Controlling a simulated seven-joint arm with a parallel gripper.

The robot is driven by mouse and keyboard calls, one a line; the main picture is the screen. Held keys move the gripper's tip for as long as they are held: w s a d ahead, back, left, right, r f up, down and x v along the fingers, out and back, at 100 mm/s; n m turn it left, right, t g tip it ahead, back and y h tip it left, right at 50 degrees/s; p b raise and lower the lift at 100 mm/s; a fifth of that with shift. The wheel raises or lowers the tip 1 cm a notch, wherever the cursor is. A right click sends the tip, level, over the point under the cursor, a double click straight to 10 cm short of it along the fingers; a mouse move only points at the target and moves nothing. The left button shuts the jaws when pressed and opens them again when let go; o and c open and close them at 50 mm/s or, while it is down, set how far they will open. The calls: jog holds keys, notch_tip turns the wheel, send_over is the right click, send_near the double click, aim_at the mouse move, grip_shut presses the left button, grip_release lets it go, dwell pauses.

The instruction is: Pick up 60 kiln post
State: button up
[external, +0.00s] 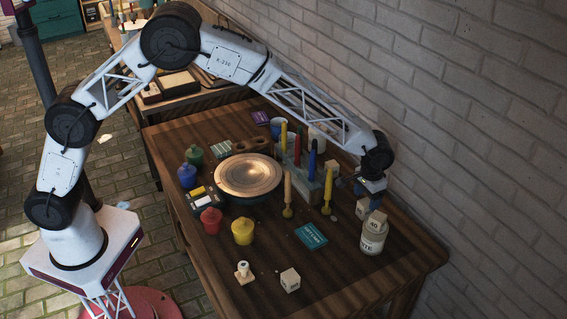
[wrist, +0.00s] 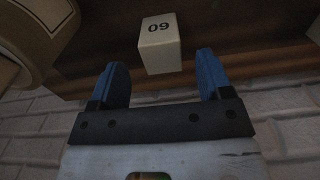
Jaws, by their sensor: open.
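The kiln post marked 60 (wrist: 159,44) is a pale cream block standing on the wooden table. In the wrist view it lies just past my fingertips, roughly centred between them, with its number upside down. My gripper (wrist: 162,72) is open, with a blue finger on each side and nothing between them. In the external view my gripper (external: 367,188) hangs low over the table's back right. A pale block (external: 362,207) shows just below it, partly hidden by the can and the arm; its number is not readable there.
A labelled can (external: 372,240) with a block marked 40 (external: 375,222) on top stands close by; it also looms at the wrist view's left (wrist: 28,40). A brick wall (external: 440,120) borders the table's far side. Another block (external: 290,280) stands near the front.

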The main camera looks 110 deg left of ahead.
aim_at(366, 202)
jog(key=shift+f, duration=2.55)
jog(key=c, duration=1.1)
jog(key=shift+r, duration=0.15)
notch_tip(366, 202, up, 10)
jog(key=shift+f, duration=0.15)
